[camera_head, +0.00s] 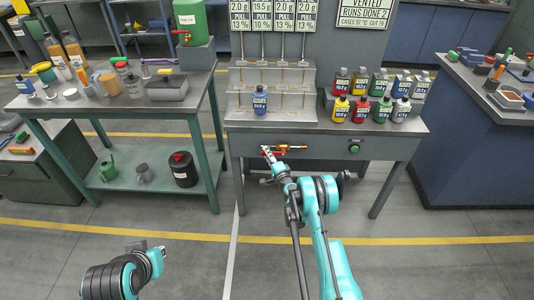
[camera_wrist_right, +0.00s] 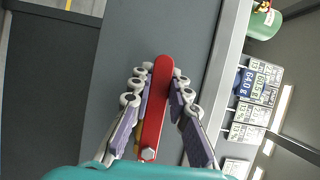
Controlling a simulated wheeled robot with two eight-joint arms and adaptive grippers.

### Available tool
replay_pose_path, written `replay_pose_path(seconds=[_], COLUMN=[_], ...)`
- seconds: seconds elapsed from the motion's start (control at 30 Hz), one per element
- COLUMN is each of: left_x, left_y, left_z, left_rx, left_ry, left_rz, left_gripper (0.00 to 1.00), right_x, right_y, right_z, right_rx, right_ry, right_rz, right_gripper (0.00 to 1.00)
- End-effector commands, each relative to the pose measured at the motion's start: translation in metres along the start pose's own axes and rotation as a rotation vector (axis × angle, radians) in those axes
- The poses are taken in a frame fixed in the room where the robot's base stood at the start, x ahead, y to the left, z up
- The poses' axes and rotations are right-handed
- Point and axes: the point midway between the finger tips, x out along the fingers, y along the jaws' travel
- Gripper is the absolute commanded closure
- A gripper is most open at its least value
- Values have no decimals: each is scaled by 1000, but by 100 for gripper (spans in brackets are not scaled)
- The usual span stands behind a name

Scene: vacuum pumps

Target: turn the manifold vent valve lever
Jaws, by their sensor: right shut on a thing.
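The manifold vent valve lever is a long red bar (camera_wrist_right: 157,100) with a hex bolt at its near end, in the right wrist view. My right gripper (camera_wrist_right: 159,88) has its fingers on both sides of the lever and is shut on it. In the head view my right gripper (camera_head: 268,154) is at the front panel of the grey bench, by a brass valve pipe (camera_head: 297,147). The gripper hides part of the valve there. My left gripper (camera_head: 156,256) is low at the lower left, away from the benches; its jaw opening is unclear.
The grey bench (camera_head: 330,127) carries a clear stepped rack, a blue bottle (camera_head: 260,101) and several coloured bottles at right. A green button (camera_head: 354,149) sits on its front panel. A green bench (camera_head: 60,107) with tools stands left. The floor in front is clear.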

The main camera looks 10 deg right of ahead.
Motion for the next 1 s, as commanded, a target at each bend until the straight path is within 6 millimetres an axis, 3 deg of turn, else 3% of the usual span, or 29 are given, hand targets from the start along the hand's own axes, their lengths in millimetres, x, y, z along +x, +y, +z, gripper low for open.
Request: replay_pose_path(seconds=[0.03, 0.1, 0.13, 0.53, 1.0], left_x=[0, 0, 0, 0, 0], left_y=[0, 0, 0, 0, 0], left_z=[0, 0, 0, 0, 0], left_rx=[0, 0, 0, 0, 0], left_ry=[0, 0, 0, 0, 0], left_rz=[0, 0, 0, 0, 0], left_gripper=[100, 100, 100, 100, 100], right_x=[0, 0, 0, -2, -19], right_y=[-3, -2, -2, -2, -2], right_z=[0, 0, 0, 0, 0], right_rx=[33, 25, 25, 24, 24], right_ry=[0, -1, -1, -1, -1], right_rz=[-15, -12, -12, -11, -10], right_gripper=[81, 62, 61, 61, 61])
